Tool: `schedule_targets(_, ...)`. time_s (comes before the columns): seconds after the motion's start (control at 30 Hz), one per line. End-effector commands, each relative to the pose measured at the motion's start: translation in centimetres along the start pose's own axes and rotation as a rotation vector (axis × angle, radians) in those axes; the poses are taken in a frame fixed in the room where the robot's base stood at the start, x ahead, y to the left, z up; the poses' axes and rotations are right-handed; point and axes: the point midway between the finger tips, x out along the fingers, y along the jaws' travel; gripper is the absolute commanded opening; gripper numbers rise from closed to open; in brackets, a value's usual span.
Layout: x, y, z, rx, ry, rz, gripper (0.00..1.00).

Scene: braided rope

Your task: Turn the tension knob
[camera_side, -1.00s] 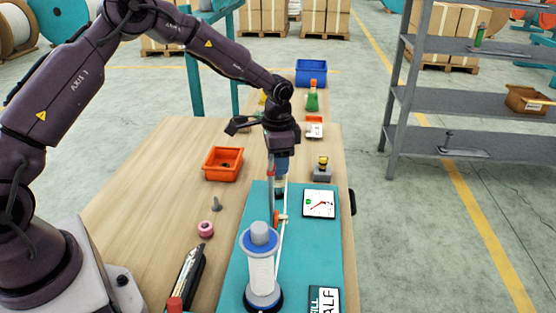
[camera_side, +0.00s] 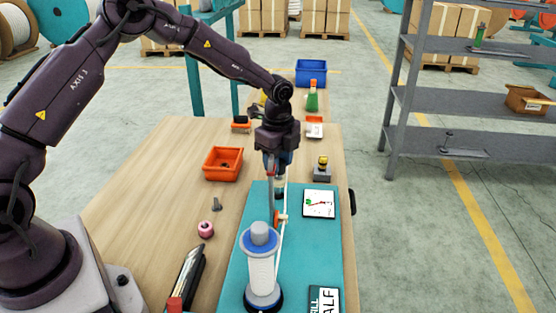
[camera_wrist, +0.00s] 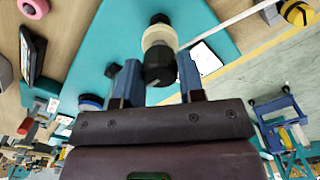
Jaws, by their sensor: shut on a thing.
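The tension knob is a black cap (camera_wrist: 158,68) with a cream collar on the teal base in the wrist view. My gripper (camera_wrist: 158,76) has its blue fingers on both sides of this cap and is shut on it. In the side view, my gripper (camera_side: 278,170) points down at the far end of the teal base (camera_side: 310,245), hiding most of the knob. A white gauge card (camera_side: 319,203) with a needle and a green mark lies on the base, right of my gripper.
A white spool (camera_side: 262,270) with a blue top stands at the near end of the base. An orange bin (camera_side: 223,163) is to the left. A small grey block with a yellow top (camera_side: 322,169) is to the right.

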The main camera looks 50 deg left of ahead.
Motion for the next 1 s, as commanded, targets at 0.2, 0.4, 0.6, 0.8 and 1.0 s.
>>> schedule_targets(0.2,-0.19,-0.06,-0.01,0.204,0.0,-0.002,0.12)
schedule_targets(0.4,-0.19,-0.06,0.02,0.394,0.0,-0.001,0.12)
schedule_targets(0.6,-0.19,-0.05,-0.03,0.578,0.0,0.0,0.12)
schedule_targets(0.8,-0.19,-0.05,-0.01,0.734,0.0,0.0,0.12)
schedule_targets(1.0,-0.2,-0.05,-0.01,0.846,0.0,0.0,0.12)
